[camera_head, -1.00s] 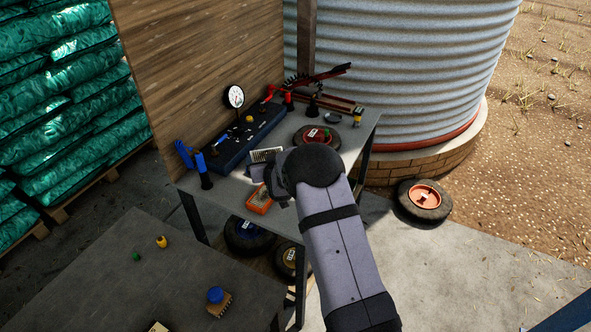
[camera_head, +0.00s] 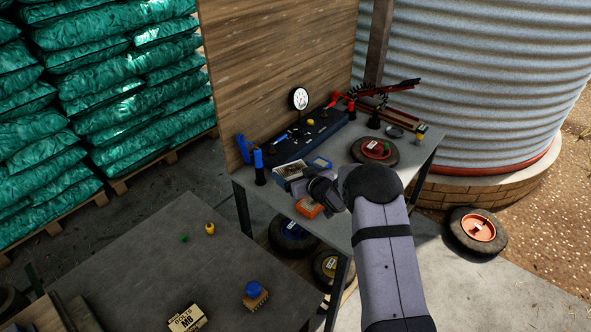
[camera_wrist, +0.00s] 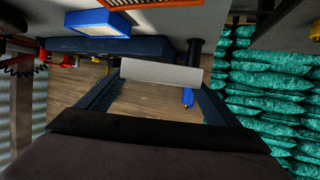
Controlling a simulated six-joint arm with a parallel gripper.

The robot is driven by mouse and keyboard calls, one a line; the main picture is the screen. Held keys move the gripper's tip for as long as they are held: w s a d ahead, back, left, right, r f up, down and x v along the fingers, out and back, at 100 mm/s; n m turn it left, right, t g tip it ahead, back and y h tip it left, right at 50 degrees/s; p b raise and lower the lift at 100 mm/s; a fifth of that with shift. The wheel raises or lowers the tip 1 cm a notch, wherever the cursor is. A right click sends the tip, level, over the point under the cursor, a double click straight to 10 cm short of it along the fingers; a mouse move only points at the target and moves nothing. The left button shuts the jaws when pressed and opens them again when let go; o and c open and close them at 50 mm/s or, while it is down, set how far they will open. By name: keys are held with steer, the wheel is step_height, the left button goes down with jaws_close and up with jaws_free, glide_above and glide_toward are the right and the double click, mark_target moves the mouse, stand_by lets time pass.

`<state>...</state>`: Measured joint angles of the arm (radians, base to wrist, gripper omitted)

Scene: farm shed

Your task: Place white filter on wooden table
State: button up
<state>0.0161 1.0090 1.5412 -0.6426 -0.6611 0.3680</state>
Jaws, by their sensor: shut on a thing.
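The white filter (camera_head: 290,171), a pale block with a dark pleated face, is held above the workbench. My gripper (camera_head: 312,186) is shut on it. In the wrist view the filter (camera_wrist: 160,73) spans between the two dark fingers, its pale side towards the camera. A dark grey-topped table (camera_head: 150,250) stands at the near left, lower in the head view; I cannot tell whether its top is wood. My arm hides part of the workbench.
The workbench (camera_head: 262,193) holds an orange-framed filter (camera_head: 308,208), a blue-framed filter (camera_head: 321,162), a navy toolbox and a red wheel. On the near table stand a blue-topped brush (camera_head: 254,293), a box marked M8 (camera_head: 187,318) and small yellow and green items. Its middle is clear.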

steer(key=shift+f, duration=0.1)
steer(key=shift+f+b, duration=2.4)
steer(key=shift+f, duration=0.95)
steer(key=shift+s+f+b, duration=0.1)
steer(key=shift+f+b, duration=0.65)
steer(key=shift+f, duration=0.15)
